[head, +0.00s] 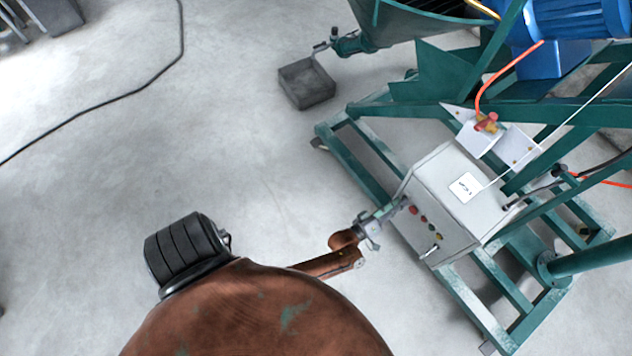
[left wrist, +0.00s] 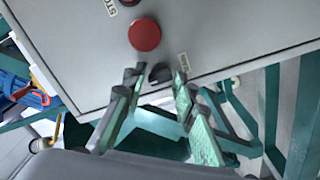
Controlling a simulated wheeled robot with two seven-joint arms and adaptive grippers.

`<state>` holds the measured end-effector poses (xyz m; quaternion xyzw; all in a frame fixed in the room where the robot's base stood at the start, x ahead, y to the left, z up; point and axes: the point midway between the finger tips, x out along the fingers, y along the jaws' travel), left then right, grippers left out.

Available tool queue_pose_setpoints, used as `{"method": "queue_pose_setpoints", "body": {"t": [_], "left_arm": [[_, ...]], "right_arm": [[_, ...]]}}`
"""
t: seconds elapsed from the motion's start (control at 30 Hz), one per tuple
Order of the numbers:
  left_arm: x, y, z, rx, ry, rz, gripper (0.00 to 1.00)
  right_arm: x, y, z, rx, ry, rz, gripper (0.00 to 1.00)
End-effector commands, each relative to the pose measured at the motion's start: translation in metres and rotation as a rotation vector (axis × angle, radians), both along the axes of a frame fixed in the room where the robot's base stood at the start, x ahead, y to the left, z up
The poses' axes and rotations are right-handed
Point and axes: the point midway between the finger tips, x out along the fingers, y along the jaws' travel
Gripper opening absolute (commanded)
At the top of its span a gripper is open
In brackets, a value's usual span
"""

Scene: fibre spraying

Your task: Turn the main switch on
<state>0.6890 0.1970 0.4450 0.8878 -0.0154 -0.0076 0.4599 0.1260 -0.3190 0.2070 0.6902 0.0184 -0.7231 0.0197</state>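A grey control box (head: 440,185) stands on a green steel frame and has a row of buttons on its front face. In the left wrist view, the box (left wrist: 230,35) shows a large red button (left wrist: 145,35) and, below it, a black knob (left wrist: 160,73) with a small label beside it, its text too small to read. My left gripper (head: 388,212) is at the end of the box's front face. Its two green-padded fingers (left wrist: 158,78) are apart, with the knob between their tips; I cannot tell if they touch it. My right gripper is not in view.
Green frame beams (head: 365,180) surround the box. A blue motor (head: 570,20) and orange hose (head: 505,72) are above it. A small grey tray (head: 307,84) lies on the floor.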

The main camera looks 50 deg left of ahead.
Motion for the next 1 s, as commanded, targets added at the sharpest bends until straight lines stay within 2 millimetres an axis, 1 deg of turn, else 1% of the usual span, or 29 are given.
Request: {"method": "queue_pose_setpoints", "body": {"t": [0.03,0.17,0.3,0.33,0.4,0.7,0.77,1.0], "left_arm": [[-0.001,0.001,-0.005,-0.085,0.005,-0.001,0.26],[-0.001,0.001,-0.006,-0.346,0.015,0.0,0.26],[-0.002,0.001,-0.008,-0.644,0.026,0.001,0.26],[-0.011,0.001,-0.004,-0.626,0.028,0.001,0.26],[-0.024,0.002,0.001,-0.621,0.025,0.001,0.26],[-0.081,0.003,0.002,-0.616,0.023,0.0,0.26],[-0.086,0.005,-0.004,-0.565,0.054,-0.003,0.26],[-0.116,0.011,-0.038,-0.372,0.184,-0.022,0.26]], "right_arm": [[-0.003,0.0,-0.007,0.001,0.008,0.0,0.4],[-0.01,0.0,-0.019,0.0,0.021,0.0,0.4],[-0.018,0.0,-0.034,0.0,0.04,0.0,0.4],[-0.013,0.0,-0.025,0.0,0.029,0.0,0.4],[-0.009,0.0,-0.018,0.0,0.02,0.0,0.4],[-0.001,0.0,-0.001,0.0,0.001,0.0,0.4],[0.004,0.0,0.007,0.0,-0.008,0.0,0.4],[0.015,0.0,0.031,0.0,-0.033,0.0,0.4]]}}
